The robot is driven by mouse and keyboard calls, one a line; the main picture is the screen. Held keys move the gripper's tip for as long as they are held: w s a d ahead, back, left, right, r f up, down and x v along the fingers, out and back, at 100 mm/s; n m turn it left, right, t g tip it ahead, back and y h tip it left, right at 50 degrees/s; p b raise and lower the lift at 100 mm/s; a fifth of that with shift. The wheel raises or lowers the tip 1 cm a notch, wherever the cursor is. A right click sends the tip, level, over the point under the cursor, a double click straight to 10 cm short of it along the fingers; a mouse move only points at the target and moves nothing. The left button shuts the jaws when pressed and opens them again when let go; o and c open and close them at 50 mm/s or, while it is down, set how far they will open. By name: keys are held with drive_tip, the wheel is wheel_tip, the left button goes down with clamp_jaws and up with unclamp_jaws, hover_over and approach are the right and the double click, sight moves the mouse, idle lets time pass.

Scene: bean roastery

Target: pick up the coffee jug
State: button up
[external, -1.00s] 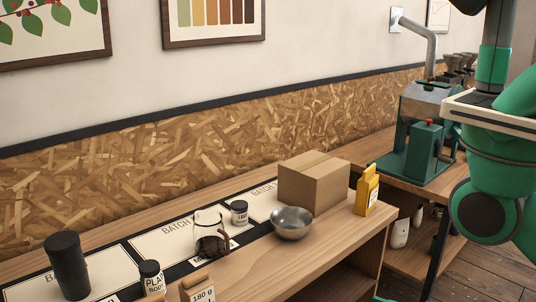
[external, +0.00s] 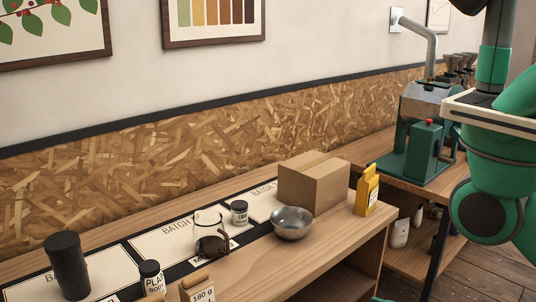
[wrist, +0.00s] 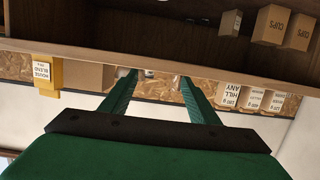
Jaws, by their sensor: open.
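The coffee jug (external: 209,240) is a clear glass jug with dark contents and a dark handle. It stands upright on the dark mat of the wooden counter in the external view, left of the metal bowl. My gripper (wrist: 158,77) shows in the wrist view with its two green fingers spread apart and nothing held between them. The gripper itself is outside the external view, where only part of my arm shows at the right edge. I cannot make out the jug in the wrist view, which looks upside down.
A metal bowl (external: 291,223), a small labelled jar (external: 239,213) and a cardboard box (external: 313,182) stand close to the jug. A yellow bag (external: 366,191) is farther right, a black canister (external: 67,266) left. Boxes marked CUPS (wrist: 271,25) show in the wrist view.

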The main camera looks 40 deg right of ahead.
drive_tip(key=w+a+f+n+y, duration=0.2)
drive_tip(key=a+f+n+y, duration=0.1)
drive_tip(key=a, duration=0.7)
drive_tip(key=w+a+f+n+g+y, duration=0.1)
drive_tip(key=w+a+f+n+y, duration=0.2)
drive_tip(key=a, duration=0.7)
drive_tip(key=w+a+f+n+y, duration=0.1)
drive_tip(key=a+f+n+y, duration=0.25)
drive_tip(key=a, duration=0.65)
drive_tip(key=w+a+r+g+y, duration=0.35)
drive_tip(key=w+a+r, duration=0.25)
drive_tip(key=a+r, duration=0.45)
drive_tip(key=w+a+r+g+y, duration=0.2)
drive_tip(key=w+a+r+y, duration=0.35)
drive_tip(key=r, duration=0.75)
drive_tip(key=w+a+r+g+y, duration=0.25)
drive_tip(key=w+a+r, duration=0.45)
drive_tip(key=a+r, duration=0.35)
drive_tip(key=w+d+f+n+g+h, duration=0.3)
drive_tip(key=w+n+g+h, duration=0.1)
drive_tip(key=w+n+h, duration=0.15)
drive_tip(key=n+g+h, duration=0.2)
drive_tip(key=n+h, duration=0.2)
drive_tip(key=h, duration=1.2)
approach(223, 233)
drive_tip(key=shift+w+d, duration=0.5)
drive_tip(key=shift+a+f, duration=0.15)
drive_tip(key=shift+f, duration=5.15)
